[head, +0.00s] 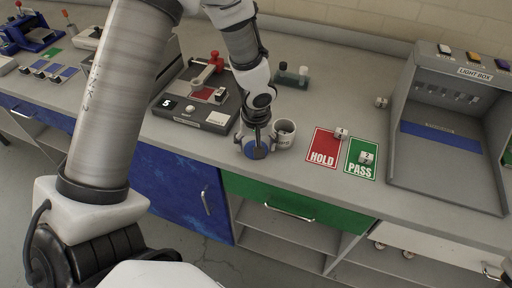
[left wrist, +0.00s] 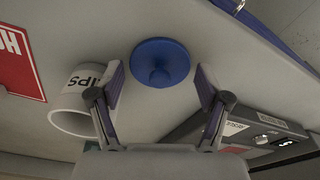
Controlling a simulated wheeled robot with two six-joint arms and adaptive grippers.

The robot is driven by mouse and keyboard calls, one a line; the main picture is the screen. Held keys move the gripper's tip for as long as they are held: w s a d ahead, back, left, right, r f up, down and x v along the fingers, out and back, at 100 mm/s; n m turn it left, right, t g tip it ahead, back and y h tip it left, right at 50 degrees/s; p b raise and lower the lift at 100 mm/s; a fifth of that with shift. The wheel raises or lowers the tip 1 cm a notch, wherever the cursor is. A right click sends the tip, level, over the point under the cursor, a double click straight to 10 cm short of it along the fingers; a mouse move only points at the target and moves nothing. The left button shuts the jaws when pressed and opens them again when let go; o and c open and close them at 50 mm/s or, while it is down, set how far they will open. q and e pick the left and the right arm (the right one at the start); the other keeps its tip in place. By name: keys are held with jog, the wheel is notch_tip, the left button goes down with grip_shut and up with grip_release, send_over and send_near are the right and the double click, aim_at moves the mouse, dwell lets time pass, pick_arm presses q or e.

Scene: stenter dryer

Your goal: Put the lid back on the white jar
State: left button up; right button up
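The blue lid (head: 257,154) lies on the grey bench near its front edge, partly hidden by my gripper in the head view. In the left wrist view the lid (left wrist: 160,64) shows as a round disc with a knob facing the camera. The white jar (head: 285,134) stands open just right of it; in the left wrist view the jar (left wrist: 74,108) is at the left, with dark lettering on its side. My left gripper (left wrist: 160,88) is open and empty, its fingers apart on either side of the lid's line. My right gripper is not in view.
A red HOLD card (head: 323,147) and a green PASS card (head: 361,160) with small white blocks lie right of the jar. A grey light box (head: 448,125) is farther right. A dark device (head: 190,112) numbered 5 stands to the left. Small bottles (head: 292,78) are behind.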

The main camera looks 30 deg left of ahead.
pick_arm(q)
jog(key=c, duration=0.4)
jog(key=shift+s, duration=0.1)
jog(key=c, duration=0.5)
jog(key=shift+c, duration=0.2)
